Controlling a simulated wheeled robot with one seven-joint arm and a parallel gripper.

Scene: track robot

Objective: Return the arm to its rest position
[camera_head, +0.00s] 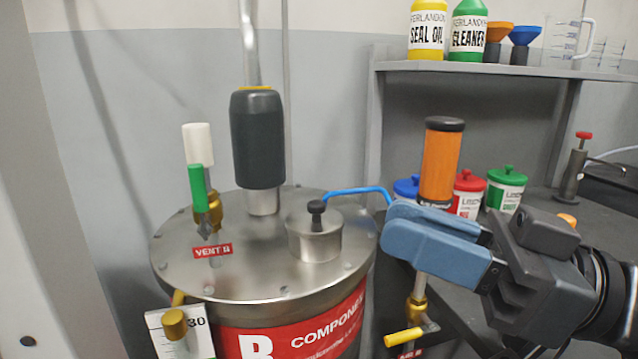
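My gripper (388,230) has blue fingers and a dark body, and it reaches in from the right edge. The fingers point left, in front of the right rim of a steel drum lid (250,275). The two fingers overlap in this view, so the gap between them is not clear. No object shows between them. Whether they touch anything cannot be told. My dark wrist (595,290) runs out of view at the lower right.
The drum lid carries a dark cylinder (258,140), a green-handled valve (200,190) and a small capped pot (315,235). A yellow-handled valve (405,337) sits below my fingers. An orange cylinder (441,165) and lidded cans (505,190) stand behind. A shelf (500,72) holds bottles.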

